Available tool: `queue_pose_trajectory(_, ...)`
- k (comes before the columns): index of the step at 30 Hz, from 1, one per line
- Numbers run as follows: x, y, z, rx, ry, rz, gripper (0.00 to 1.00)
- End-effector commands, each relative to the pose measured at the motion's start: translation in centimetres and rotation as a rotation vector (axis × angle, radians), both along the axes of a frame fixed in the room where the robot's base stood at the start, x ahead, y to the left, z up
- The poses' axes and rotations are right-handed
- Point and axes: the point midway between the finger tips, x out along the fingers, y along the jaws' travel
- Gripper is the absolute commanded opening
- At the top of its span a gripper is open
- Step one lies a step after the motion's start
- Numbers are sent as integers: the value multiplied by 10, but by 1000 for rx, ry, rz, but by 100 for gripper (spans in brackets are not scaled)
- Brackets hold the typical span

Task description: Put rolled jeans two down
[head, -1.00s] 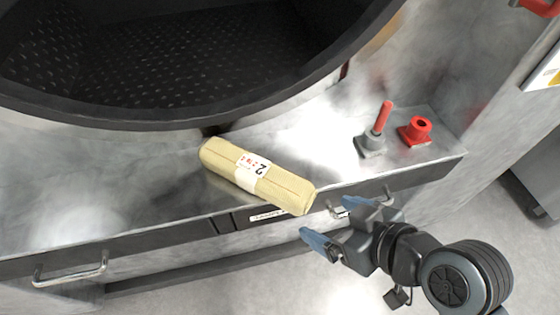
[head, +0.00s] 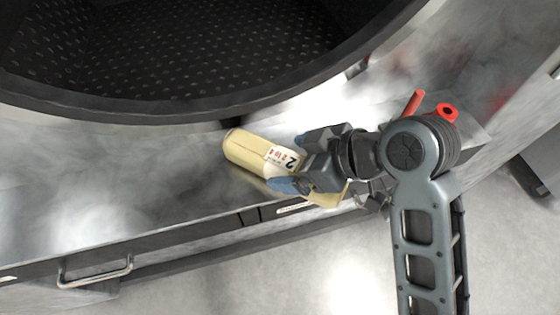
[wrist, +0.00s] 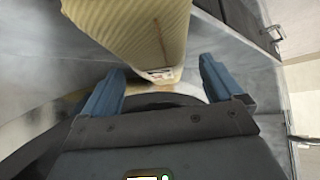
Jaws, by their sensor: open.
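The rolled jeans two (head: 248,152) are a tan cylinder with a white label marked 2. The roll lies on its side on the grey metal ledge (head: 150,180), below the round drum opening. My gripper (head: 288,163) is open over the right part of the roll, one blue finger on each side in the head view. The gripper hides much of the roll's right end. In the wrist view, the roll (wrist: 145,35) reaches down between the open blue fingers (wrist: 162,70), with gaps on both sides. I cannot tell whether a finger touches it.
The black drum (head: 180,60) with its thick rim stands close behind the roll. A red-handled fitting (head: 414,100) and a red part (head: 447,111) sit at the ledge's right, partly behind my arm. A drawer handle (head: 95,272) is at lower left. The ledge's left is clear.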

Motion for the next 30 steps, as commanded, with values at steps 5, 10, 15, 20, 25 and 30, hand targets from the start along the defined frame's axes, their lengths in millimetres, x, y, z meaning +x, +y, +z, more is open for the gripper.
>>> queue_pose_trajectory(5,9,15,-20,-2,3,1,94)
queue_pose_trajectory(10,13,23,-29,0,2,0,94)
queue_pose_trajectory(15,14,23,-30,0,0,-1,94)
queue_pose_trajectory(20,13,23,-29,0,0,-1,83)
queue_pose_trajectory(25,13,23,-29,-1,0,-1,67)
queue_pose_trajectory(30,13,23,-29,-1,0,-1,51)
